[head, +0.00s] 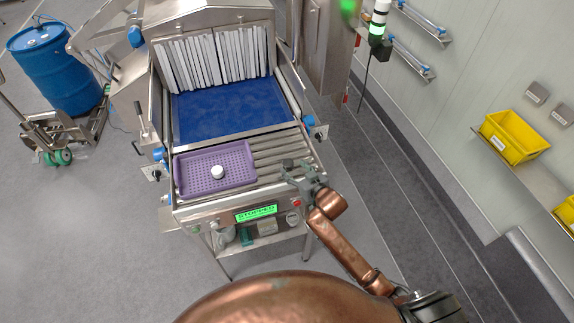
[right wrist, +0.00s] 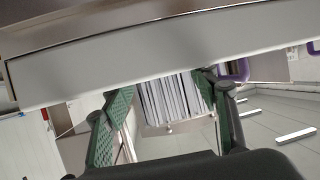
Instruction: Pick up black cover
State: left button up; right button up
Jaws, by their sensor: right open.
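I cannot make out a black cover in either view. My right gripper (head: 296,168) is above the right part of the conveyor's rollers, to the right of the purple tray (head: 240,178). Its two green-padded fingers are apart in the right wrist view (right wrist: 165,112), with nothing held between them. A small white round object (head: 217,172) sits on the purple tray. My left gripper is not in view.
The conveyor has a blue belt (head: 230,110) leading to white strip curtains (head: 205,62). Bare rollers (head: 280,148) lie right of the tray. A green display (head: 256,213) reads "STOPPED". A yellow bin (head: 515,138) stands on a right wall shelf; a blue drum (head: 55,65) stands left.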

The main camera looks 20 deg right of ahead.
aim_at(289, 163)
jog(key=p+x, duration=0.1)
jog(key=x, duration=0.4)
jog(key=shift+w+a+f, duration=0.1)
jog(key=shift+w+f, duration=0.05)
jog(key=shift+w, duration=0.15)
jog(key=c, duration=1.4)
jog(key=shift+o, duration=0.2)
jog(key=shift+r, duration=0.5)
notch_tip(289, 163, up, 3)
jog(key=shift+s+f+b, duration=0.15)
jog(key=shift+s+b, duration=0.05)
jog(key=shift+b, duration=0.3)
jog(key=s+r+b, duration=0.1)
jog(key=s+r, duration=0.8)
jog(key=s, duration=0.4)
jog(key=shift+s+d+r, duration=0.2)
jog(key=shift+s+d, duration=0.05)
jog(key=shift+s, duration=0.1)
